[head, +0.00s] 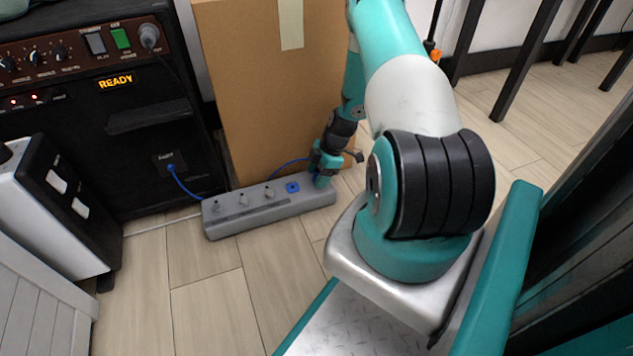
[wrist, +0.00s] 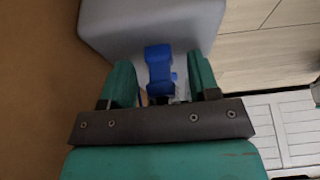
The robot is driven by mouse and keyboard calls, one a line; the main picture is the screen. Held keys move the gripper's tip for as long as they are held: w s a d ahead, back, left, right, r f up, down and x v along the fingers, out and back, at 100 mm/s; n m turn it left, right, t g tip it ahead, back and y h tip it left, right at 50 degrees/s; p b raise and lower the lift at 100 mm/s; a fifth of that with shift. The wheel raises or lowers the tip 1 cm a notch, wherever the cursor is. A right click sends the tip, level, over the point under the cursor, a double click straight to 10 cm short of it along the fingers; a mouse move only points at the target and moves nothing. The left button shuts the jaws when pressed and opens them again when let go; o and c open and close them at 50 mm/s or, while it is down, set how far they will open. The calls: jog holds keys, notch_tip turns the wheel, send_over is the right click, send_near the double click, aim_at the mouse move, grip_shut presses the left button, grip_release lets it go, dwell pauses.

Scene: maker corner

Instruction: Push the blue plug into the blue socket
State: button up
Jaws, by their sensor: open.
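The blue socket (head: 292,187) is a small blue square on top of the grey power strip (head: 222,228), toward its right end. My gripper (head: 322,180) points down at the strip's right end, just right of the socket. In the wrist view, my gripper (wrist: 160,78) is open, with a green finger on each side of the blue plug (wrist: 158,62). The plug appears over the strip's grey top (wrist: 110,25); whether it touches the strip is unclear. In the head view my gripper mostly hides the plug. A blue cord (head: 288,163) runs to the gripper.
A tall cardboard box (head: 260,90) stands close behind the strip. A black machine (head: 140,85) with a lit READY display is at left, the blue cord entering its front. A white-and-black unit (head: 60,215) stands at front left. Wooden floor (head: 205,300) before the strip is clear.

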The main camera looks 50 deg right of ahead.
jog(key=shift+r, duration=0.1)
jog(key=shift+c, duration=0.3)
jog(key=c, duration=0.9)
notch_tip(320, 180, up, 20)
jog(key=p, duration=1.1)
jog(key=shift+p, duration=0.35)
jog(key=w+a+r+m+h+p, duration=0.1)
jog(key=w+a+r+m+p, duration=0.2)
jog(key=a, duration=0.5)
jog(key=w+a+r+m+t+h+p, duration=0.1)
jog(key=w+a+r+m+p, duration=0.2)
jog(key=a+r, duration=0.4)
jog(key=w+a+r+m+t+h+p, duration=0.1)
jog(key=w+a+r+m+p, duration=0.3)
jog(key=a, duration=0.5)
jog(key=shift+w+a+r+m+h, duration=0.1)
jog(key=shift+w+r+m+h, duration=0.3)
jog(key=shift+w+r+m, duration=0.35)
jog(key=shift+s, duration=0.15)
